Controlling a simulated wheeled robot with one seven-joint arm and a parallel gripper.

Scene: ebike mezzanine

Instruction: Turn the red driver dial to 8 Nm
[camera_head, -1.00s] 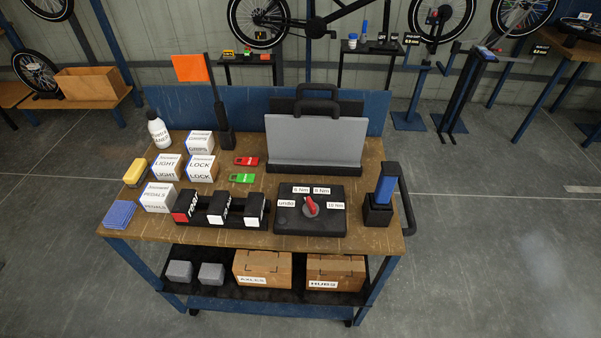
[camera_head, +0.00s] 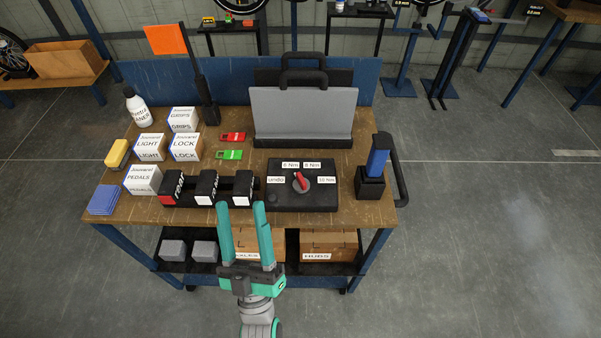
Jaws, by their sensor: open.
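The red driver dial (camera_head: 301,180) sits on a black box (camera_head: 302,202) at the front right of the cart top. White labels stand around the dial: "undo" at left, two small ones above that are hard to read, and "10 Nm" at right. The red pointer tilts up, slightly left of straight, toward the upper labels; I cannot tell exactly which one it marks. My gripper (camera_head: 240,212) is open and empty, with its green fingers pointing up the picture, in front of the cart's near edge, below and left of the dial. It touches nothing that I can see.
A black rack (camera_head: 208,188) stands left of the box, and a blue-handled item in a black holder (camera_head: 376,168) stands right. A grey panel (camera_head: 303,112) rises behind. White boxes (camera_head: 144,180) fill the left. Cartons sit on the lower shelf.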

